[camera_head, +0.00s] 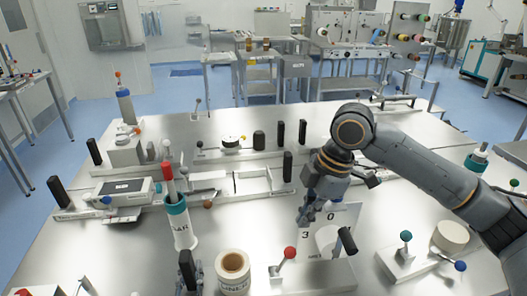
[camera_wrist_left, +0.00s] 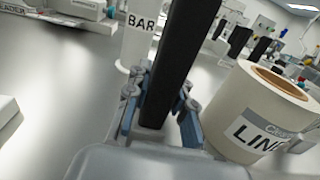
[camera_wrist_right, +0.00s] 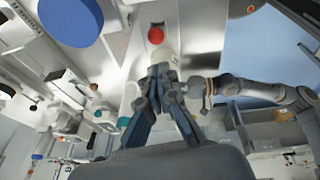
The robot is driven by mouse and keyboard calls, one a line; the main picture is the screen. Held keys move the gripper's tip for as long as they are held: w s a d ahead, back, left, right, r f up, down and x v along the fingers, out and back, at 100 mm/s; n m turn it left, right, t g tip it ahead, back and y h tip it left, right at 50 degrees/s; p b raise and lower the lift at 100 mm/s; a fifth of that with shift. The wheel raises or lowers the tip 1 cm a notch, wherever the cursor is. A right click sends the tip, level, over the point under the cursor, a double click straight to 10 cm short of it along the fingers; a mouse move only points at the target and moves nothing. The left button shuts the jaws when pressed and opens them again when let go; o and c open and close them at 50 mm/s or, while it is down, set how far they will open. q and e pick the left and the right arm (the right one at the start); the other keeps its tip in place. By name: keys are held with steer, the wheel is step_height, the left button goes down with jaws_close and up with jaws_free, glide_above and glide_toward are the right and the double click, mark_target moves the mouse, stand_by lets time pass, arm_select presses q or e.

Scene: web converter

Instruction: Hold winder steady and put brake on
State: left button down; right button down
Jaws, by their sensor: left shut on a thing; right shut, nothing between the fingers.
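My left gripper (camera_head: 190,280) is at the bottom of the head view, shut on an upright black handle (camera_head: 186,262). In the left wrist view the black handle (camera_wrist_left: 172,60) stands between the fingers (camera_wrist_left: 160,115). Right beside it is a cream roll (camera_head: 233,268) with a brown core, marked with partly hidden lettering; it also shows in the left wrist view (camera_wrist_left: 258,112). A red-knobbed lever (camera_head: 289,254) stands on a plate to the right of the roll. My right gripper (camera_head: 306,215) is shut and empty, above the bench behind that lever, near a numbered white panel (camera_head: 345,212). I cannot tell which part is the brake.
A white cylinder with a teal collar (camera_head: 180,222), lettered BAR, stands behind my left gripper. A teal-knobbed lever (camera_head: 406,237) and a cream roll (camera_head: 451,236) are at the right. Rails with black posts cross the bench behind.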

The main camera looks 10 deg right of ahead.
arm_select(q)
steer(key=shift+s+f, duration=0.1)
steer(key=shift+f, duration=0.2)
steer(key=c, duration=1.3)
jaws_free()
steer(key=shift+o, duration=1.2)
steer(key=shift+r, duration=0.2)
steer(key=s, duration=0.8)
steer(key=s+a, duration=0.1)
steer(key=s, duration=0.2)
steer(key=shift+s, duration=0.4)
